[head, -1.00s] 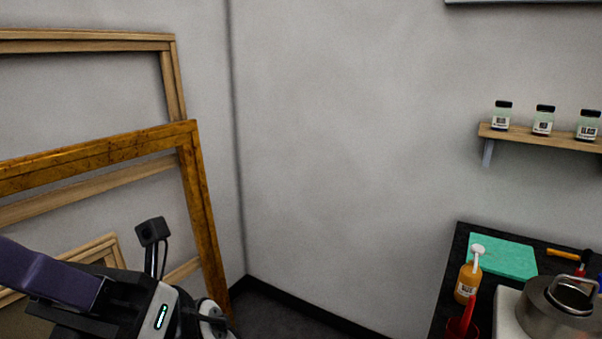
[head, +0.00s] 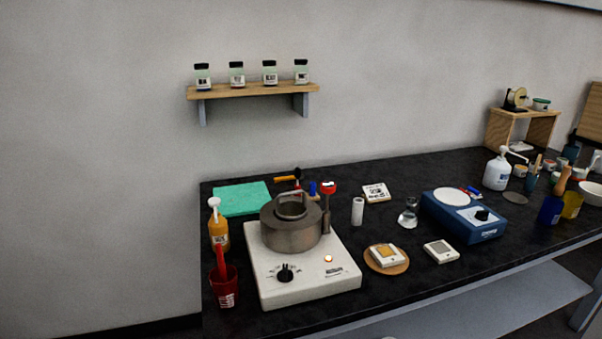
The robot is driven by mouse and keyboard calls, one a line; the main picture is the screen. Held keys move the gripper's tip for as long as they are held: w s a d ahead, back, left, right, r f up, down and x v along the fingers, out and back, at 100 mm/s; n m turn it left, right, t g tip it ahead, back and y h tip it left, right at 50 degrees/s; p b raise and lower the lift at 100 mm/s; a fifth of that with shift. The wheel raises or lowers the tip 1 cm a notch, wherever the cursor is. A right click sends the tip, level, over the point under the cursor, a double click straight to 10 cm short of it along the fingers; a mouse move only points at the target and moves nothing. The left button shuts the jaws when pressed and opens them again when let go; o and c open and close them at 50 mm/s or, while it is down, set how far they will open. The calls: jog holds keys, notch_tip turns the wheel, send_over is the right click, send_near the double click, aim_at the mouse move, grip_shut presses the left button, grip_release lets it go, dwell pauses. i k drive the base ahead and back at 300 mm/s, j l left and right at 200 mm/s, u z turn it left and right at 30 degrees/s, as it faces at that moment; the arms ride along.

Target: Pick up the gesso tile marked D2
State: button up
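Several small tile-like blocks lie on the black bench, and I cannot read a D2 mark on any of them. One pale block with a gold-brown patch (head: 386,256) lies on a round wooden disc (head: 373,265). A pale block with a grey patch (head: 441,251) lies to its right on the bare bench. A white block with dark printing (head: 376,193) lies farther back. My gripper is not in view.
The black bench (head: 345,309) holds a hotplate (head: 305,293) with a metal pot (head: 290,234), a red cup (head: 224,290), an orange bottle (head: 218,232), a green mat (head: 242,198) and a blue device (head: 461,221). A jar shelf (head: 250,91) hangs above. Bottles crowd the right.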

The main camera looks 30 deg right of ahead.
aim_at(440, 251)
jog(key=z, duration=1.75)
